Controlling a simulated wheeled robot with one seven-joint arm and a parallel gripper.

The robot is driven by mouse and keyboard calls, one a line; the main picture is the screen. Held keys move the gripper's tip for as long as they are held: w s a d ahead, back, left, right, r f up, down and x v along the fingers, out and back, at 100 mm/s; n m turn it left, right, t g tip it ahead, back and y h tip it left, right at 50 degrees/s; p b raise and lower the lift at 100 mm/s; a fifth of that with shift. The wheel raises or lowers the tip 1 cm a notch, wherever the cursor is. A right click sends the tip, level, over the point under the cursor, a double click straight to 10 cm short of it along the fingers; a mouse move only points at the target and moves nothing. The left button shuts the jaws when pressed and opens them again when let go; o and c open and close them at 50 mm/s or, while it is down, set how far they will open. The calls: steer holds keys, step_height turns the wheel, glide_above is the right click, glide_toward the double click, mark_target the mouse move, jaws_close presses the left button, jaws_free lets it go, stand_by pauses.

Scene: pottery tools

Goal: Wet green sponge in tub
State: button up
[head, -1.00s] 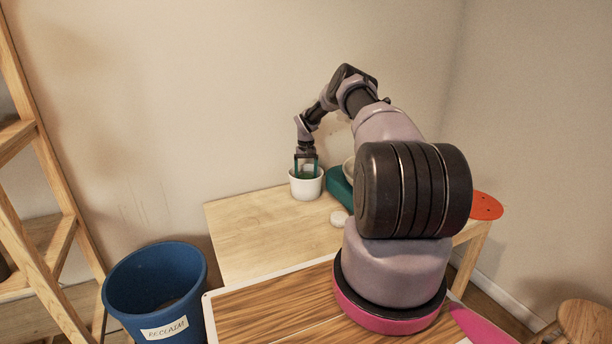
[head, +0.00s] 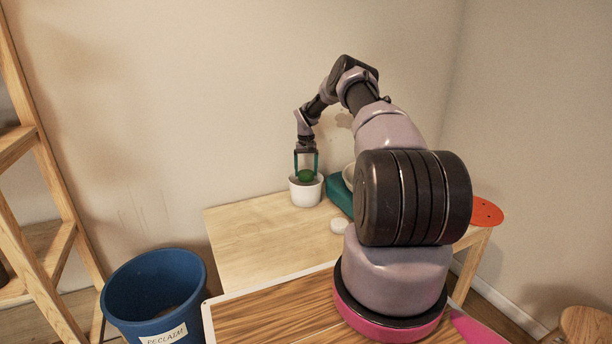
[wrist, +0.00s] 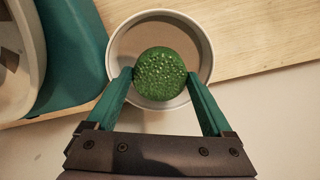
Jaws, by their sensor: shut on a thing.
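The green sponge (wrist: 160,74) is round and porous, and it sits between my gripper's teal fingertips in the wrist view. My gripper (head: 306,176) is shut on the sponge (head: 306,177) and points down over the white tub (head: 306,196). In the head view the sponge is at about the height of the tub's rim, its lower part close to or just inside the opening. In the wrist view the tub (wrist: 205,42) shows around the sponge, with greyish-brown contents inside. I cannot tell whether the sponge is wet.
A teal block-like thing (head: 338,196) with a pale bowl (head: 348,175) stands right of the tub. A small white disc (head: 339,226) and an orange-red disc (head: 486,211) lie on the wooden table (head: 250,235). A blue reclaim bucket (head: 150,290) stands at left. The table's left part is clear.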

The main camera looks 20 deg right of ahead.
mark_target(306, 173)
steer(key=shift+r, duration=3)
